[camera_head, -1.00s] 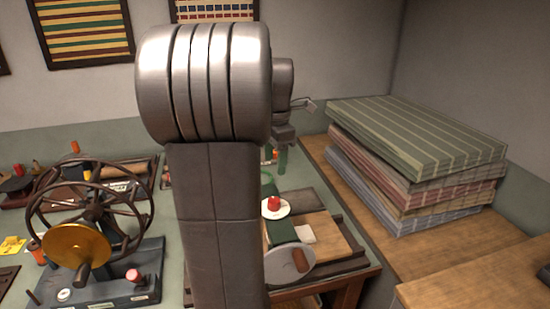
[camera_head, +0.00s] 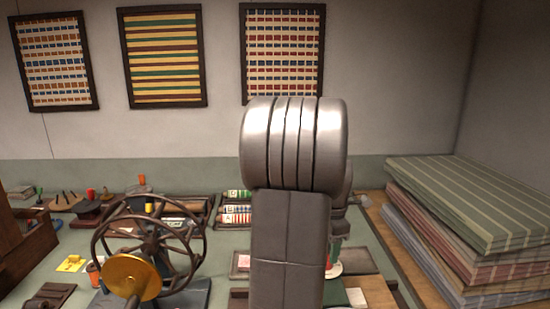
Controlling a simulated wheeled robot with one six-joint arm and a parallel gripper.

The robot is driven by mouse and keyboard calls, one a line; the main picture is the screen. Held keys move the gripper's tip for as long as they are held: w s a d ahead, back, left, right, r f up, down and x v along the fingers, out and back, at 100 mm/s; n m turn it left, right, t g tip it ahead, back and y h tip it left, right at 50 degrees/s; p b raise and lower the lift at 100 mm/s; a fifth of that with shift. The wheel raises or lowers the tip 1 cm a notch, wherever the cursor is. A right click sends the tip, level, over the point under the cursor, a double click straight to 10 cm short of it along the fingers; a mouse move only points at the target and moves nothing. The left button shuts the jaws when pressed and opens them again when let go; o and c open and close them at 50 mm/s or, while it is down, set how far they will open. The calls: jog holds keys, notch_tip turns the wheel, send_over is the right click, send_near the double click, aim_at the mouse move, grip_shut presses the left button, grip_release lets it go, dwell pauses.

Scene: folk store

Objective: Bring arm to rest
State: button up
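My arm (camera_head: 290,215) stands upright in front of the camera, with its large ribbed metal joint at the top. My gripper (camera_head: 336,243) is mostly hidden behind the arm; only a sliver of the wrist and a greenish part below it show at the arm's right edge. I cannot tell whether its fingers are open or shut, or whether they hold anything. It is above the right part of the green worktable (camera_head: 385,262).
A spoked wheel device (camera_head: 150,240) with a brass disc stands left of my arm. Thread tubes (camera_head: 236,214) lie behind it. Folded striped cloths (camera_head: 475,215) are stacked at the right. A wooden box (camera_head: 28,240) is at the far left. Framed textiles (camera_head: 165,57) hang on the wall.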

notch_tip(320, 180, down, 4)
jog(key=shift+w+f, duration=0.1)
dwell(0.4)
